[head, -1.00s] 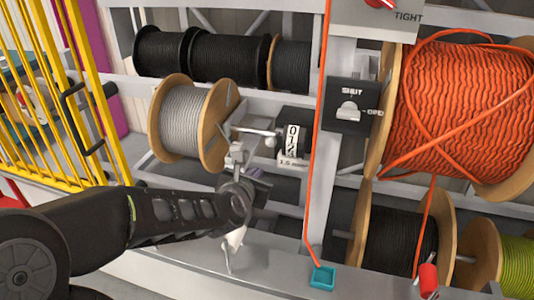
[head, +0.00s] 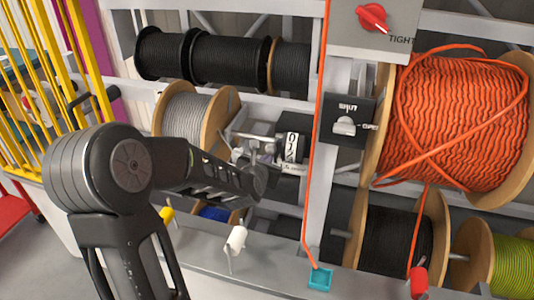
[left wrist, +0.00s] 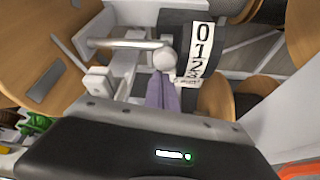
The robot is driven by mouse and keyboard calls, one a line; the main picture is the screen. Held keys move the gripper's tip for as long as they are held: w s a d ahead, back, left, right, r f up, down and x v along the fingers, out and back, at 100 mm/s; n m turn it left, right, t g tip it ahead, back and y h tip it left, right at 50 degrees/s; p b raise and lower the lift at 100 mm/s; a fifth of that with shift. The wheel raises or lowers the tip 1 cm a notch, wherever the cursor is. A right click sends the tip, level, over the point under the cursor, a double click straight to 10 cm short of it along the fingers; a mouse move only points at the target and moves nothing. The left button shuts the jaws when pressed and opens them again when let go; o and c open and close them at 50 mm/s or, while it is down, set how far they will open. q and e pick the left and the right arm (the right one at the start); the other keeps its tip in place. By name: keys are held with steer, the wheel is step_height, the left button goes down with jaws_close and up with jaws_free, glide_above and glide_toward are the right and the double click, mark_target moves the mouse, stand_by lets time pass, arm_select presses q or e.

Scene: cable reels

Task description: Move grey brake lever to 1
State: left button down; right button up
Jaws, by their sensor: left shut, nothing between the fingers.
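The grey brake lever (head: 258,136) is a pale bar lying nearly level beside the black and white number scale (head: 291,147) on the rack. In the left wrist view the lever (left wrist: 120,44) runs from the left to a round hub, and the scale (left wrist: 202,50) shows 0, 1, 2 and 3. I cannot tell which number it stands at. My left gripper (head: 265,158) is just below the lever. In the left wrist view its purplish fingers (left wrist: 160,88) are shut and empty, their tips close under the hub. Contact is unclear. My right gripper is out of view.
A grey cable reel (head: 190,118) stands left of the lever. A black switch box (head: 349,120) and an orange cable reel (head: 460,120) are to the right. A white-knobbed lever (head: 237,238) stands below. Yellow rails (head: 25,90) are at the far left.

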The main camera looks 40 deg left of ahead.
arm_select(q)
steer(key=shift+w+r, duration=0.1)
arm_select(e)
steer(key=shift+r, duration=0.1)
arm_select(q)
steer(key=shift+w+r+b, duration=0.1)
steer(key=shift+r+b, duration=0.45)
steer(key=shift+r, duration=0.3)
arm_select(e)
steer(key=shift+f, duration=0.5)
